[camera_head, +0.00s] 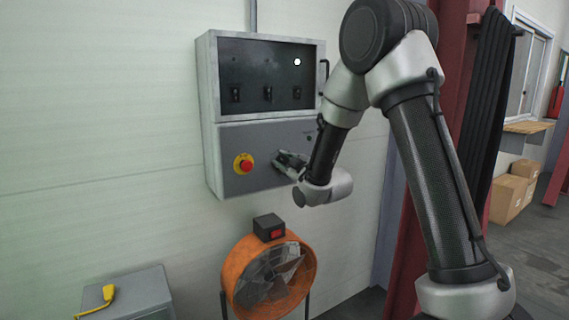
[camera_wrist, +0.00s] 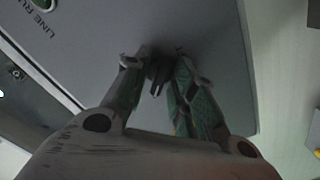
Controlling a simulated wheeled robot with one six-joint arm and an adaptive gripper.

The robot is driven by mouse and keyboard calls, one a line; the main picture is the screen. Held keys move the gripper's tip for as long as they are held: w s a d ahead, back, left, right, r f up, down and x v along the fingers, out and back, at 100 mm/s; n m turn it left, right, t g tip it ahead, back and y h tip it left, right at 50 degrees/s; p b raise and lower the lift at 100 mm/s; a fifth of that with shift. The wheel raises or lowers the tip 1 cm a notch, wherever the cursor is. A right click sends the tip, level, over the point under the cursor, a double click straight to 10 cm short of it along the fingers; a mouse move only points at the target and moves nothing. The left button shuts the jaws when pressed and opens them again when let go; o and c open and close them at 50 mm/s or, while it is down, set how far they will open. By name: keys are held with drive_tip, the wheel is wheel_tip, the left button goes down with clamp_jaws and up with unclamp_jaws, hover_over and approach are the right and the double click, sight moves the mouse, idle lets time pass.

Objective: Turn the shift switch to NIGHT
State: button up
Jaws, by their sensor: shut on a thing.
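The shift switch appears to be the dark knob (camera_wrist: 158,74) on the grey lower panel, seen between my fingertips in the wrist view. My gripper (camera_wrist: 156,66) is shut on this knob, with one finger on each side. In the head view my gripper (camera_head: 283,162) reaches in from the right to the lower right part of the control cabinet (camera_head: 207,120) and covers the switch. The fingers hide most of the knob. I cannot read any DAY or NIGHT marking or tell which way the knob points.
A red emergency stop button (camera_head: 243,164) on a yellow base sits left of my gripper. A green button (camera_wrist: 43,4) shows near "LINE RU" lettering. An orange fan (camera_head: 231,270) stands below the cabinet, a grey box (camera_head: 140,290) at lower left. A red column (camera_head: 405,250) stands right.

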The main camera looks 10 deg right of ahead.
drive_tip(key=shift+m, duration=0.3)
drive_tip(key=m, duration=1)
drive_tip(key=shift+m, duration=0.4)
drive_tip(key=m, duration=0.6)
drive_tip(key=shift+m, duration=0.4)
drive_tip(key=o, duration=0.7)
drive_tip(key=shift+c, duration=0.2)
